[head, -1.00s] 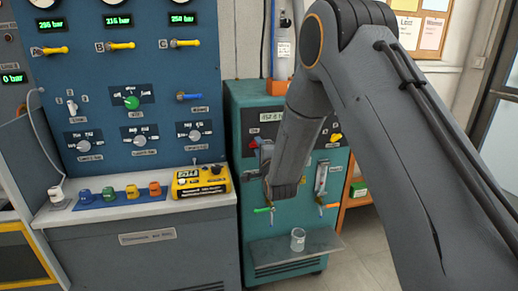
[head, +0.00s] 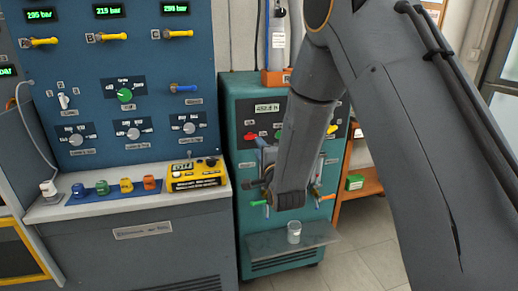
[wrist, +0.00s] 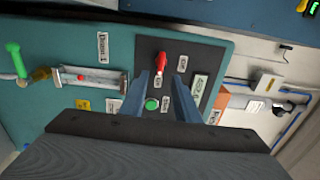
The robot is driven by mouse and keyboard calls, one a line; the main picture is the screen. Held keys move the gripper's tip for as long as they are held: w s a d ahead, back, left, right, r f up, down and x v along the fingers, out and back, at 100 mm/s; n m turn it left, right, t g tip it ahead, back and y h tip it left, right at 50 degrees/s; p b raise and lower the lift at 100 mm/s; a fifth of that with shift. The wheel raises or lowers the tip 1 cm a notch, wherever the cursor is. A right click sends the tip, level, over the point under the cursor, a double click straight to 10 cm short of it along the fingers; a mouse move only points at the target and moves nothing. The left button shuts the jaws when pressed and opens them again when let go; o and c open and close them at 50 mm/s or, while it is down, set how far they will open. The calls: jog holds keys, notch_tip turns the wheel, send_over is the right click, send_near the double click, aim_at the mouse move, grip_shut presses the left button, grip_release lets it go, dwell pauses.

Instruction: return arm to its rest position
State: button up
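In the head view my arm reaches down from the upper right, in front of the teal cabinet (head: 243,100). In the wrist view the two fingers of my gripper (wrist: 168,95) stand apart with nothing between them. They point at the cabinet's dark panel (wrist: 203,62), which carries a red switch (wrist: 161,65) and a green button (wrist: 152,104). I cannot tell how far the fingertips are from the panel.
The blue test bench (head: 130,75) with valves and dials stands at left. A yellow device (head: 195,174) and several coloured knobs sit on its ledge. A glass (head: 294,232) stands on the cabinet's shelf (head: 270,243). Open floor (head: 370,265) shows at right.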

jog(key=s+d+f+n+g+h, duration=0.25)
jog(key=s+d+n+g, duration=0.2)
jog(key=s+d, duration=0.25)
jog(key=s+d+f+n+g+h, duration=0.25)
jog(key=s+d+n+g, duration=0.2)
jog(key=s+d, duration=0.25)
jog(key=s+d+n+g, duration=0.3)
jog(key=s+g, duration=0.1)
jog(key=s, duration=0.8)
jog(key=s+d+n+g+p, duration=0.1)
jog(key=s+d+n+g, duration=0.2)
jog(key=s, duration=0.9)
jog(key=shift+d+f+g, duration=0.15)
jog(key=shift+d+g, duration=0.15)
jog(key=shift+g, duration=0.4)
